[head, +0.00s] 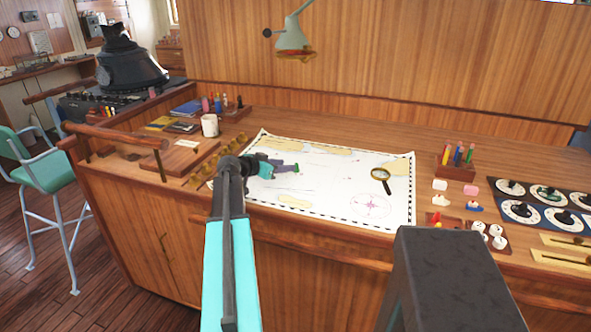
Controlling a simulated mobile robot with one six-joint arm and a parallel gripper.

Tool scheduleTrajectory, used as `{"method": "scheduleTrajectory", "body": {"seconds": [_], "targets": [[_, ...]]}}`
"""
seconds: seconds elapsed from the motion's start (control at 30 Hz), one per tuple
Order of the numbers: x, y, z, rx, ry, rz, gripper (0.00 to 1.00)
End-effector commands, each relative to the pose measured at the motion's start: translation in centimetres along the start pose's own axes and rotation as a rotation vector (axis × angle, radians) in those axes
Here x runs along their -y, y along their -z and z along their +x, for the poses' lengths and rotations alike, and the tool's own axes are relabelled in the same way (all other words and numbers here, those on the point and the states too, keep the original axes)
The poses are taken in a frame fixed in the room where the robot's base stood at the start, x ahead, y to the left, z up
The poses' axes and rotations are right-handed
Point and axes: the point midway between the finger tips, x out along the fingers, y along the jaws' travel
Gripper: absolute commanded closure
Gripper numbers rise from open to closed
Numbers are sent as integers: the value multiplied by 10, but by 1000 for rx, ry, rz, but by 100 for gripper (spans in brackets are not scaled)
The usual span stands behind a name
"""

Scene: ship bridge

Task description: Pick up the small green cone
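My gripper (294,168) reaches out over the left part of the white chart (335,200) on the wooden desk. It points to the right, and its fingers look dark with a purple tint. A small tray (441,221) at the chart's right edge holds small red and yellow pieces. My teal arm link hides part of the desk's front left.
A magnifying glass (381,176) lies on the chart. A white mug (210,125) stands behind left, and a pen holder (455,168) behind right. Small boat-like pieces (474,206) and a dial panel (545,203) are at the right. A lamp (293,40) hangs above. The chart's middle is clear.

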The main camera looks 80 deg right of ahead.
Motion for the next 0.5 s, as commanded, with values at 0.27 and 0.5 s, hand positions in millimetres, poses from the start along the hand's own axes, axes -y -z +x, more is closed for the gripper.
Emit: {"method": "scheduleTrajectory", "body": {"seconds": [0.27,0.5], "targets": [[0,0,21,0,0,1,63],[-1,0,21,0,0,1,63]]}}
